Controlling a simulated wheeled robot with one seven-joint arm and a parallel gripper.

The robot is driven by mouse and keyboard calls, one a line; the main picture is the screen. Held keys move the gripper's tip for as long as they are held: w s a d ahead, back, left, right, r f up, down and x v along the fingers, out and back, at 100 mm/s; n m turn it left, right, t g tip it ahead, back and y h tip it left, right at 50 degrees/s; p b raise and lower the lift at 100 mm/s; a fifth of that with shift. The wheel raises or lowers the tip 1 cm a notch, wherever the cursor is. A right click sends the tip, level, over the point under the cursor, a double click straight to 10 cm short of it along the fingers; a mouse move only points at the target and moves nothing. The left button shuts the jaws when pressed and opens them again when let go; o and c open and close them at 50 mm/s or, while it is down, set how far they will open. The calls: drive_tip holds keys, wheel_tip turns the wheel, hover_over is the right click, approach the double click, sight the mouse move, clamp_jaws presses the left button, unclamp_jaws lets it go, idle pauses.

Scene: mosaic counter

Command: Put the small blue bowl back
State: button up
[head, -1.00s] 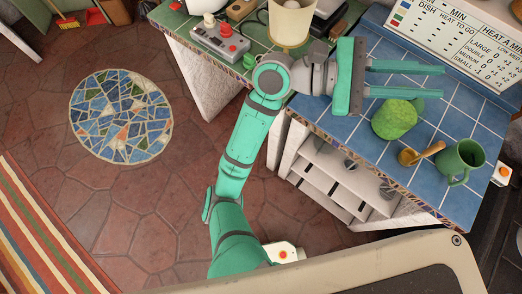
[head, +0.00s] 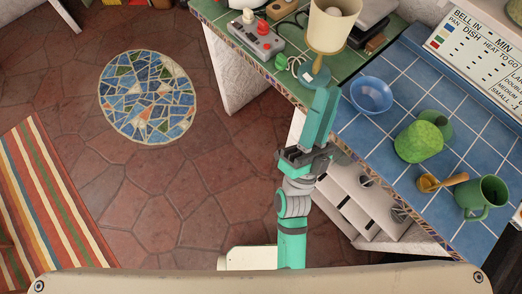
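I see nothing held.
A lamp (head: 332,28) and a controller box (head: 257,40) stand on the green tiled counter. A sign (head: 478,50) stands behind.

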drive_tip(key=s+a+f+n+g+y, duration=0.3)
drive_tip(key=s+a+f+n+g, duration=0.1)
drive_tip(key=f, duration=0.5)
drive_tip(key=s+a+f+n+g+y, duration=0.3)
drive_tip(key=s+a+f+n, duration=0.1)
drive_tip(key=s+f, duration=0.3)
drive_tip(key=s+a+f+n+g+y, duration=0.2)
drive_tip(key=s+a+f+n+g, duration=0.2)
drive_tip(key=f, duration=0.7)
drive_tip(key=shift+s+a+f+n+g+y, duration=0.35)
drive_tip(key=shift+s+n, duration=0.3)
drive_tip(key=shift+n, duration=0.35)
